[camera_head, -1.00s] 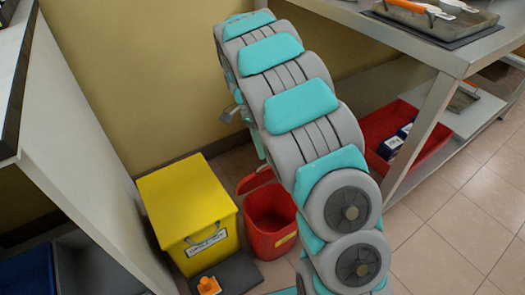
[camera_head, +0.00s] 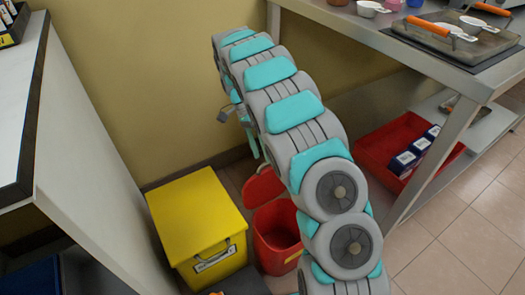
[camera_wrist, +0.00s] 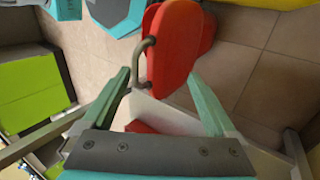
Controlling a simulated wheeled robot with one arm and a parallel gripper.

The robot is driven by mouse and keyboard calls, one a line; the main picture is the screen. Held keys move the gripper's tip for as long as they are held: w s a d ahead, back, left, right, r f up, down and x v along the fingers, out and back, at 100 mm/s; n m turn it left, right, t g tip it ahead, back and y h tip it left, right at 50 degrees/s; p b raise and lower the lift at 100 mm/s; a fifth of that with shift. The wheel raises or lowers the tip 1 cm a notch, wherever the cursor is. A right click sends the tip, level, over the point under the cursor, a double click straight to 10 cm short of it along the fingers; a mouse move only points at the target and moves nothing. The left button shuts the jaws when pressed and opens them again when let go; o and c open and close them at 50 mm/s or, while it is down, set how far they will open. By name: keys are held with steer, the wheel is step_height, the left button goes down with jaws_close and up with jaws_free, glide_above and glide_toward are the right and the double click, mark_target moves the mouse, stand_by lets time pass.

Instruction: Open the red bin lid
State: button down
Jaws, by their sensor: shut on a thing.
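The red bin (camera_head: 277,238) stands on the floor beside the yellow box, its mouth uncovered. Its red lid (camera_head: 263,187) is raised at the back of the bin, tilted up toward the wall. In the wrist view the lid (camera_wrist: 172,50) fills the upper middle, with a grey bent handle (camera_wrist: 146,58) on its left side. In the head view my arm hides part of the bin's right side.
A yellow lidded box (camera_head: 197,220) stands close to the left of the bin. A white cabinet (camera_head: 75,150) is at the left and the wall is behind. A metal table (camera_head: 450,70) with a red crate (camera_head: 370,150) below it stands at right. Floor is clear at lower right.

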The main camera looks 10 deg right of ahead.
steer(key=shift+w+a+f, duration=0.15)
steer(key=shift+w+f, duration=0.1)
steer(key=shift+f, duration=0.6)
steer(key=shift+w+r, duration=0.2)
steer(key=shift+r, duration=0.25)
steer(key=c, duration=0.9)
jaws_free()
steer(key=shift+w, duration=0.1)
steer(key=shift+r, duration=0.1)
steer(key=s+r, duration=0.1)
steer(key=s, duration=0.4)
steer(key=s+r, duration=0.2)
steer(key=s, duration=0.3)
steer(key=s+r, duration=0.2)
steer(key=s, duration=0.4)
steer(key=shift+s, duration=0.1)
steer(key=shift+c, duration=0.5)
